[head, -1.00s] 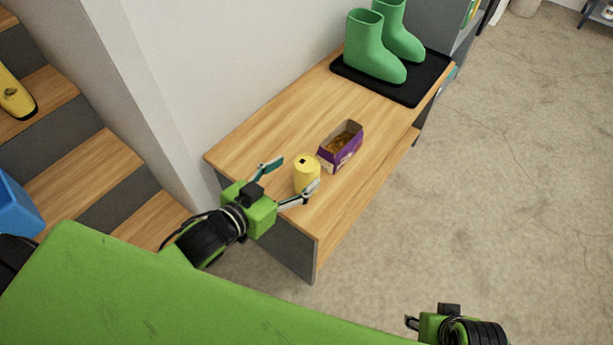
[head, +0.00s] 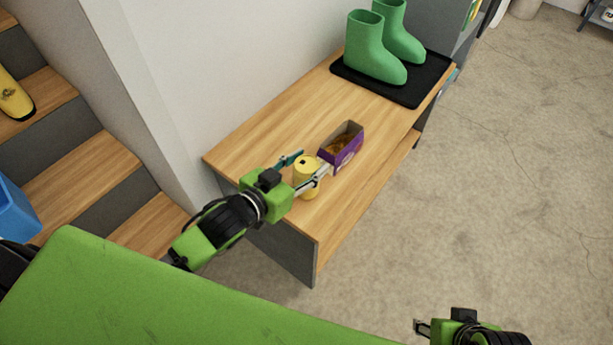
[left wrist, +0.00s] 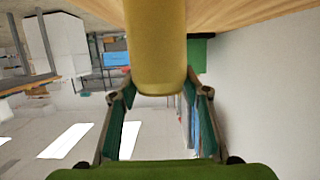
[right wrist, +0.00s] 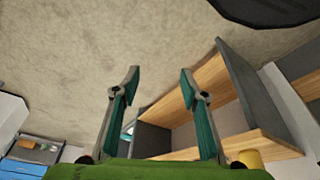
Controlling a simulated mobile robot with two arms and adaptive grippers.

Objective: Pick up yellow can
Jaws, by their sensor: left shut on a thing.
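The yellow can (head: 307,176) stands upright on the wooden bench top, close to its near end. My left gripper (head: 308,172) has one finger on each side of the can and is shut on it. In the left wrist view the can (left wrist: 156,45) fills the space between the fingers (left wrist: 157,92). Part of the can is hidden by the near finger in the head view. My right gripper (right wrist: 160,82) is open and empty, away from the bench; it also shows at the bottom right of the head view (head: 420,327).
A purple open box (head: 346,158) stands just behind the can, very near the fingertips. Green boots (head: 374,50) stand on a black tray (head: 428,83) at the bench's (head: 272,126) far end. A wall borders the bench's left side; open floor (head: 480,180) lies right.

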